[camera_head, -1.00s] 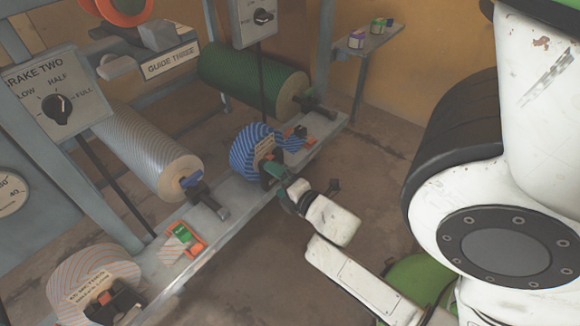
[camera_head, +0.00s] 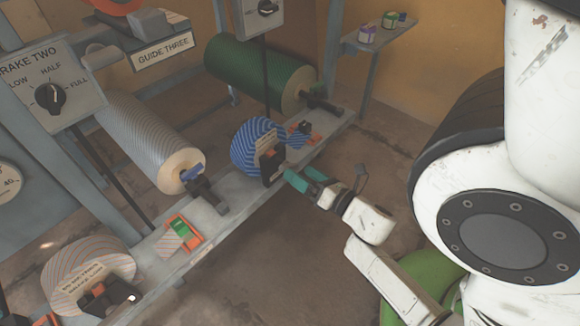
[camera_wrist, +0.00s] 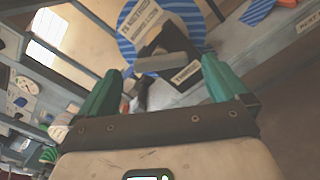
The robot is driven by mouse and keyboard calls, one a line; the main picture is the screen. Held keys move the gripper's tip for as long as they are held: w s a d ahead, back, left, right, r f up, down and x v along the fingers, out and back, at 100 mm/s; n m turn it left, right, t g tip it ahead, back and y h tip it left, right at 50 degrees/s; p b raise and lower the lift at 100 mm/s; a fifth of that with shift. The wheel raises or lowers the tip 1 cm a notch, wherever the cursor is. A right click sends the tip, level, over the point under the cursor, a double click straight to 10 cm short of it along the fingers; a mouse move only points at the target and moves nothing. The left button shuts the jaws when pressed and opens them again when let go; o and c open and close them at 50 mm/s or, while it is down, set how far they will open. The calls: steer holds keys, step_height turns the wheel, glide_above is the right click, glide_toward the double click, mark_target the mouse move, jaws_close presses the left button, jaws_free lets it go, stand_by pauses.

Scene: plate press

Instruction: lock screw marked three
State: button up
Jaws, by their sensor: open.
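A black bracket (camera_head: 272,167) sits at the front of the blue-striped roll (camera_head: 245,143) on the grey shelf. In the wrist view the bracket (camera_wrist: 172,45) carries a grey bar (camera_wrist: 160,63) and a small pale label (camera_wrist: 187,73) that seems to read THREE. I cannot make out a separate screw head. My gripper (camera_head: 305,180), with green fingers, is just right of the bracket in the head view. In the wrist view my gripper (camera_wrist: 158,82) is open and empty, its fingers spread either side of the grey bar and short of it.
The grey shelf (camera_head: 225,207) also carries an orange-and-green device (camera_head: 182,235) and an orange-striped roll (camera_head: 85,262) with its own black bracket. A silver roll (camera_head: 150,140) and a green roll (camera_head: 265,72) lie behind. Open floor (camera_head: 290,270) lies in front of the shelf.

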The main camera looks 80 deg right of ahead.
mark_target(292, 168)
steer(key=shift+b+x, duration=0.3)
steer(key=shift+x, duration=2.25)
steer(key=shift+c, duration=0.4)
steer(key=c, duration=0.8)
steer(key=shift+c, duration=0.2)
